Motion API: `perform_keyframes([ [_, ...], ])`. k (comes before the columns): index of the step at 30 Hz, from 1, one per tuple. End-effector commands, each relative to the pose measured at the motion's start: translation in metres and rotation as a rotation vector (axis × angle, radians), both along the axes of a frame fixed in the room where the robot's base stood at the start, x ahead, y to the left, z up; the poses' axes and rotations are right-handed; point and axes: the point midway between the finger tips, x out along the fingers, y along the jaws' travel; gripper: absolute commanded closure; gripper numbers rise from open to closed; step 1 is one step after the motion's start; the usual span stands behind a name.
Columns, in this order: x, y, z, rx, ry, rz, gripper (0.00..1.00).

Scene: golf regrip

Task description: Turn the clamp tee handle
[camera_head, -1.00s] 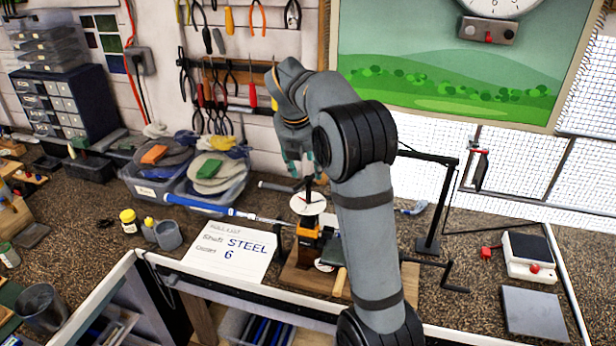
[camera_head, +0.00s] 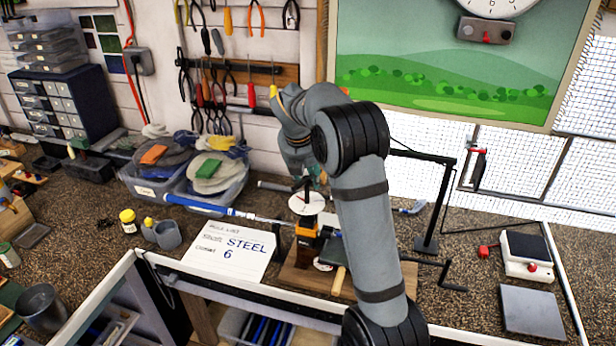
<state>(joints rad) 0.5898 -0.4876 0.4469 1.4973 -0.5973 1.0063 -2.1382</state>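The clamp (camera_head: 306,238) is an orange and black block on a wooden base (camera_head: 297,279) at the bench front. A pale round disc (camera_head: 307,203) with a red mark sits on top of it. A small dark upright piece (camera_head: 306,188), seemingly the tee handle, stands above the disc; its crossbar is hard to make out. My gripper (camera_head: 303,178) points down at the top of this piece. Its fingers are small and partly hidden by my arm, so I cannot tell their opening or whether they touch the handle. A blue-gripped golf club (camera_head: 200,205) lies with its shaft running to the clamp.
Bins with discs (camera_head: 215,180) stand behind the club. A black stand (camera_head: 432,200) and a small scale (camera_head: 527,255) are on the right. My arm hides part of the base.

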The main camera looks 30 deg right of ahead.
Motion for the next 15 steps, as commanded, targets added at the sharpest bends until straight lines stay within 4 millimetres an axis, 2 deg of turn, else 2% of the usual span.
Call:
perform_keyframes([
  [15,-0.0001,0.0,0.0003,0.0,0.0,0.0,1.0],
])
